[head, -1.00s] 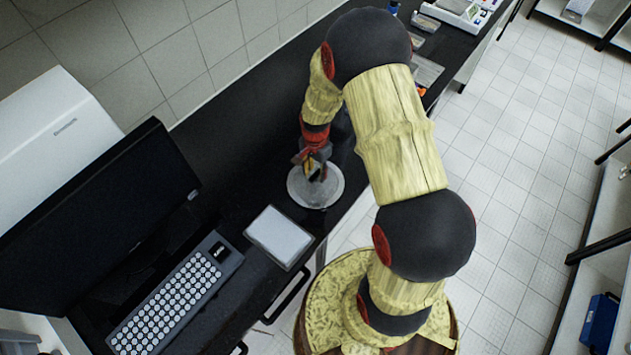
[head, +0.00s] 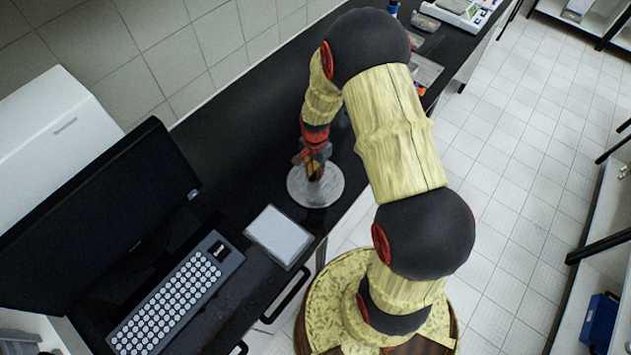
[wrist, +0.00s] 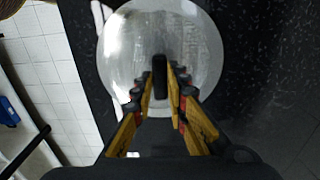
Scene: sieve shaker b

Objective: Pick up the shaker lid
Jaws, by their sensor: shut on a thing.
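The shaker lid (head: 326,196) is a round, pale, translucent disc over the dark bench in the head view. In the wrist view the lid (wrist: 125,50) fills the upper middle, with a dark upright knob (wrist: 160,75) at its centre. My gripper (head: 314,172) is above the middle of the lid. In the wrist view my gripper (wrist: 160,82) has its yellow and black fingers closed on both sides of the knob. I cannot tell whether the lid is resting on something or raised.
A white flat square item (head: 279,236) lies on the black bench near the lid. A keyboard (head: 178,298) and a dark monitor (head: 95,235) stand at the left. The bench's front edge is close to the lid. Small items lie at the far end.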

